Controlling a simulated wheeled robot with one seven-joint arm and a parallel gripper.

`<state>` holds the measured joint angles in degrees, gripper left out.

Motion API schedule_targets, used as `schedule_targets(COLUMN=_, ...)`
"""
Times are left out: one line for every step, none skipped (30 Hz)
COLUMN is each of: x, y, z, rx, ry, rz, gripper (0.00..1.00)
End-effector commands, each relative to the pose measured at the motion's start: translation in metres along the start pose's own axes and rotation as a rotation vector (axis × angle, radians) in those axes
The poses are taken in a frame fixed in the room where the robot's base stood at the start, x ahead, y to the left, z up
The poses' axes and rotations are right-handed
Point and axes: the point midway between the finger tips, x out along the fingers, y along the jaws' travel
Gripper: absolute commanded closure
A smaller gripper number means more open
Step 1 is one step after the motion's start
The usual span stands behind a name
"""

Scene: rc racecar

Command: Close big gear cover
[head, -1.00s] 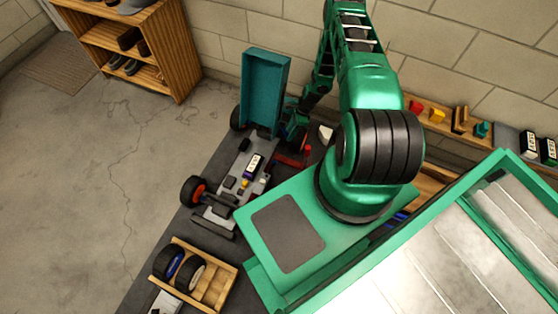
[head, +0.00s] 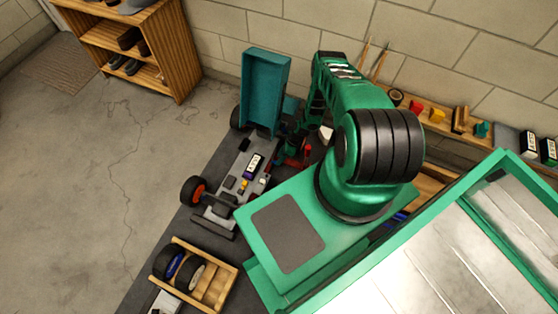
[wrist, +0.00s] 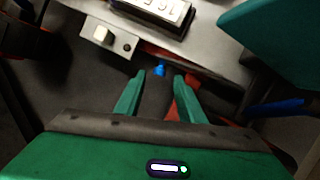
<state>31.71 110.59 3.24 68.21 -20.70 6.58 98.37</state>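The big gear cover (head: 265,90) is a teal, box-like lid standing raised and open at the far end of the RC car (head: 235,185). Its hollow side faces the head camera. What looks like the same teal cover fills the upper right of the wrist view (wrist: 280,40). My gripper (wrist: 160,78) is low beside the car chassis, to the left of and apart from the cover in the wrist view. Its two green fingers are apart with nothing between them. In the head view the fingers are too small and partly hidden to make out.
The car's labelled battery (head: 253,166) lies on the chassis. Red parts (head: 296,160) sit close to my gripper. A wooden tray (head: 212,285) with wheels is at the front of the dark table. A shelf (head: 432,116) with small items runs along the wall.

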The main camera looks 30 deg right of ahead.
Motion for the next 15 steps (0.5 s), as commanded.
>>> schedule_targets(x=0.007, y=0.001, z=0.0, rx=-0.001, ry=0.0, rz=0.0, gripper=0.64)
schedule_targets(x=0.011, y=0.0, z=0.0, rx=-0.001, ry=0.0, rz=0.0, gripper=0.64)
schedule_targets(x=0.014, y=0.0, z=0.0, rx=0.0, ry=0.0, rz=0.0, gripper=0.64)
schedule_targets(x=0.017, y=0.0, z=0.0, rx=0.0, ry=0.0, rz=0.0, gripper=0.64)
schedule_targets(x=0.019, y=0.0, z=0.0, rx=-0.001, ry=0.0, rz=0.0, gripper=0.64)
schedule_targets(x=0.021, y=0.0, z=0.0, rx=-0.001, ry=0.0, rz=0.001, gripper=0.64)
schedule_targets(x=0.023, y=0.0, z=0.0, rx=-0.001, ry=0.0, rz=0.001, gripper=0.64)
schedule_targets(x=0.024, y=0.0, z=0.0, rx=-0.001, ry=0.0, rz=0.001, gripper=0.64)
schedule_targets(x=0.025, y=0.0, z=0.0, rx=-0.001, ry=0.0, rz=0.0, gripper=0.64)
schedule_targets(x=0.026, y=0.0, z=0.0, rx=-0.001, ry=0.0, rz=0.0, gripper=0.64)
schedule_targets(x=0.026, y=0.0, z=0.0, rx=-0.001, ry=0.0, rz=0.001, gripper=0.64)
schedule_targets(x=0.027, y=0.0, z=0.0, rx=-0.001, ry=0.0, rz=0.001, gripper=0.64)
schedule_targets(x=0.027, y=0.0, z=0.0, rx=0.0, ry=0.0, rz=0.001, gripper=0.64)
schedule_targets(x=0.027, y=0.0, z=0.0, rx=0.0, ry=0.0, rz=0.001, gripper=0.64)
schedule_targets(x=0.027, y=0.0, z=0.0, rx=0.0, ry=0.0, rz=0.001, gripper=0.64)
